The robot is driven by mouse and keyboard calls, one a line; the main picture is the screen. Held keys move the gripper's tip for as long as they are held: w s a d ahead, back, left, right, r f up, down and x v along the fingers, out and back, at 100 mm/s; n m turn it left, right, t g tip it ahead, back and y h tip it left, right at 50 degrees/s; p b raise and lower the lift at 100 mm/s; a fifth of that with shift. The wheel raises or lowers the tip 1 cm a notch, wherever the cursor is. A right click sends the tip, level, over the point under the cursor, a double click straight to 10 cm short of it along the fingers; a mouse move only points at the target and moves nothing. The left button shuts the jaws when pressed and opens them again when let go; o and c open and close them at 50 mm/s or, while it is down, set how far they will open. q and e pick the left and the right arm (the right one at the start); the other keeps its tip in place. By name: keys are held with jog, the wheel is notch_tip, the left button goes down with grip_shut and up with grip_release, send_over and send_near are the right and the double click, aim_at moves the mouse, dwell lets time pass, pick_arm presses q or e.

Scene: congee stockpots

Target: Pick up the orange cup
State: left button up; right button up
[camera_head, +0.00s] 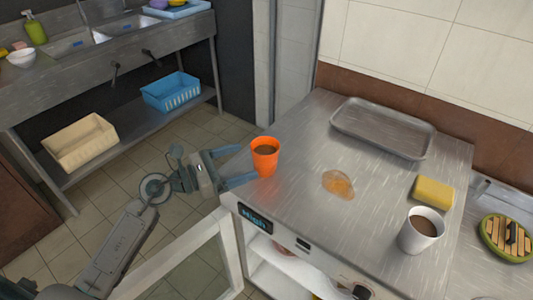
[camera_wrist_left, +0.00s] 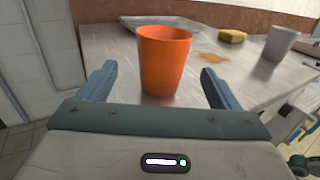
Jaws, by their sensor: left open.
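The orange cup (camera_head: 265,157) stands upright near the left front corner of the steel counter, with brown liquid inside. In the left wrist view the orange cup (camera_wrist_left: 164,62) stands between and beyond the two blue fingers. My left gripper (camera_head: 238,166) comes in from the left at the counter's edge, its fingers open and pointing at the cup. It also shows in the left wrist view (camera_wrist_left: 160,84), apart from the cup on both sides.
The steel counter (camera_head: 300,205) also holds a brown spill (camera_head: 338,184), a white cup (camera_head: 421,231), a yellow sponge (camera_head: 433,192) and a metal tray (camera_head: 383,128). An open door (camera_head: 180,258) hangs below the front edge.

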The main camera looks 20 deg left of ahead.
aim_at(253, 158)
pick_arm(q)
jog(key=shift+p+x, duration=0.45)
jog(key=shift+x, duration=1.6)
pick_arm(e)
jog(key=shift+s+d+f, duration=0.1)
jog(key=shift+s+f, duration=0.4)
jog(key=shift+s, duration=0.3)
jog(key=shift+s+d+f, duration=0.1)
jog(key=shift+s+f, duration=0.35)
jog(key=shift+s, duration=0.3)
pick_arm(q)
jog(key=x, duration=0.4)
jog(key=shift+w+d+f+p, duration=0.1)
jog(key=shift+d+f+p, duration=0.1)
jog(key=shift+d+p, duration=0.1)
jog(key=shift+w+d, duration=0.15)
jog(key=shift+d, duration=0.05)
pick_arm(e)
jog(key=shift+s+f, duration=0.2)
jog(key=shift+s, duration=0.25)
jog(key=shift+s+f, duration=0.2)
jog(key=shift+s, duration=0.25)
pick_arm(q)
jog(key=c, duration=1.2)
jog(key=shift+o, duration=0.2)
pick_arm(e)
jog(key=shift+w, duration=0.1)
pick_arm(q)
jog(key=shift+r, duration=0.15)
